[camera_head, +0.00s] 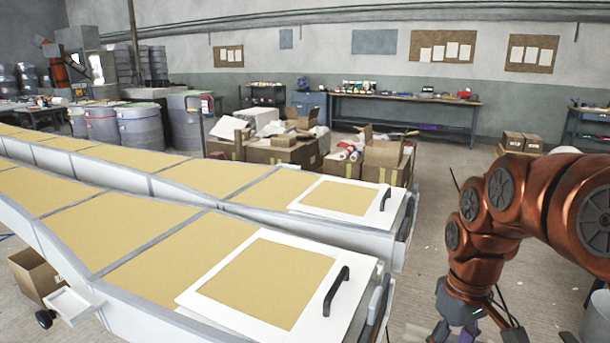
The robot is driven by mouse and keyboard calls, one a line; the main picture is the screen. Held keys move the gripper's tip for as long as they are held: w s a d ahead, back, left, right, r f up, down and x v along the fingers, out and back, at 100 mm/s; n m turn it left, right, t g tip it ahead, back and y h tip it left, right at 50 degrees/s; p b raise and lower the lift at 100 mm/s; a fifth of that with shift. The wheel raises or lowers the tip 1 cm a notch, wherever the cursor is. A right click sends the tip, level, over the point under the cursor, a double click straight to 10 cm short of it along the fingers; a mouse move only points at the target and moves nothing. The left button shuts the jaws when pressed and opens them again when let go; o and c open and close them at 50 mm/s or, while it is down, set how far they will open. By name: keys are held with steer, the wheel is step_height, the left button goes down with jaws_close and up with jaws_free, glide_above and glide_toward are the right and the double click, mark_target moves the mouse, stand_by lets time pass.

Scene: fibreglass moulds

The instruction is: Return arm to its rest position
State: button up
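My orange-brown arm comes in from the right edge and bends downward. My gripper (458,328) hangs at the bottom right, pointing down, to the right of the nearer mould's end and apart from it in the picture. The bottom edge of the picture cuts off its fingertips, so I cannot tell whether it is open or shut, or whether it holds anything. The nearer long mould (150,258) has a white framed panel (215,303) with a black handle (336,291) at its right end.
A second long mould (198,175) runs behind, with a similar handled panel (302,200). Cardboard boxes (385,160) stand beyond it. A workbench (400,102) lines the back wall. Open floor (440,190) lies between the moulds and my arm. A pale bucket (597,318) stands at the lower right edge.

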steer(key=s+a+m+p, duration=0.2)
steer(key=s+a, duration=0.1)
steer(key=s, duration=0.6)
steer(key=s+a+m+g+p, duration=0.1)
steer(key=s+a+m+p, duration=0.1)
steer(key=s, duration=0.8)
steer(key=shift+s+a+p, duration=0.15)
steer(key=shift+a+p, duration=0.5)
steer(key=shift+a, duration=0.05)
